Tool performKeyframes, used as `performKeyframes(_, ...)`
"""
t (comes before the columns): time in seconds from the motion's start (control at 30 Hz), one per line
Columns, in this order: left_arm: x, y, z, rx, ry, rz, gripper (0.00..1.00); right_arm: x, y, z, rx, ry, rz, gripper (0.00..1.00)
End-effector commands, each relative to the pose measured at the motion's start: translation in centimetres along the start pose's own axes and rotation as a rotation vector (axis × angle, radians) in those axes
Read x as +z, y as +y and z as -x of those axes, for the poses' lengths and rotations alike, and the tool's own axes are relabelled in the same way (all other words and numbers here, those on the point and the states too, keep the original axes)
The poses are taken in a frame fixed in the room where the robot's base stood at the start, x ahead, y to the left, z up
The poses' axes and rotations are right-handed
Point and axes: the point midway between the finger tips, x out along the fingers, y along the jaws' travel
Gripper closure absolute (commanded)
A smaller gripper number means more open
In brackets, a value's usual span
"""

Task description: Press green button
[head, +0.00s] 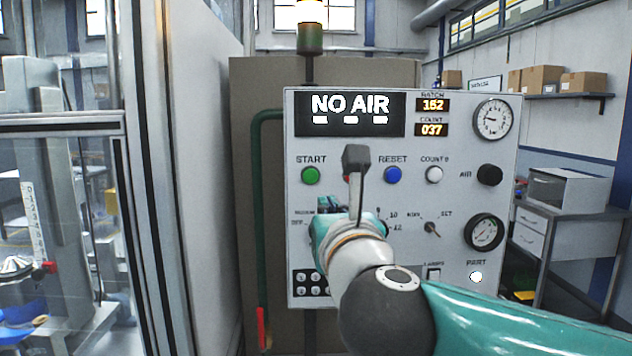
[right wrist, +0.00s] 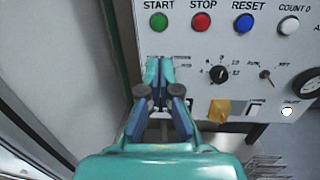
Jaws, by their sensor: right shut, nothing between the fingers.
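The green START button (head: 310,175) is on the upper left of the white control panel (head: 455,270). In the right wrist view the green button (right wrist: 159,22) is in plain sight near the top edge. My right gripper (head: 328,204) is in front of the panel, lower than the green button and slightly to its right. In the right wrist view its fingertips (right wrist: 160,66) are together and empty, below the green button and apart from it in the picture. I cannot tell how far the tips are from the panel. My left gripper does not show.
The red STOP button (right wrist: 203,23) is beside the green one, mostly hidden in the head view. The blue RESET button (head: 393,174) and white COUNT 0 button (head: 434,174) are farther right. The display (head: 350,114) reads NO AIR. A green pipe (head: 257,200) runs left of the panel.

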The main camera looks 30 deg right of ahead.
Motion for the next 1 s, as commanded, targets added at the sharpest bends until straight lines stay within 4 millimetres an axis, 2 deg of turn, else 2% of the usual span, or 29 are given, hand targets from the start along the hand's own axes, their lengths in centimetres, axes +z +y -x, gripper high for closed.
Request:
performKeyframes(0.27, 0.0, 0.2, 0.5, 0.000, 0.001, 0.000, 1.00, 0.1, 0.2, -1.5, 0.002, 0.001, -0.001, 1.00)
performKeyframes(0.8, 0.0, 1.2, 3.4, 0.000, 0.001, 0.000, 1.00, 0.3, 0.3, -11.5, 0.004, 0.001, 0.001, 1.00)
performKeyframes(1.0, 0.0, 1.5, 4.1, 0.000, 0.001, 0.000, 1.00, 0.1, 0.4, -13.6, 0.006, 0.001, -0.001, 1.00)
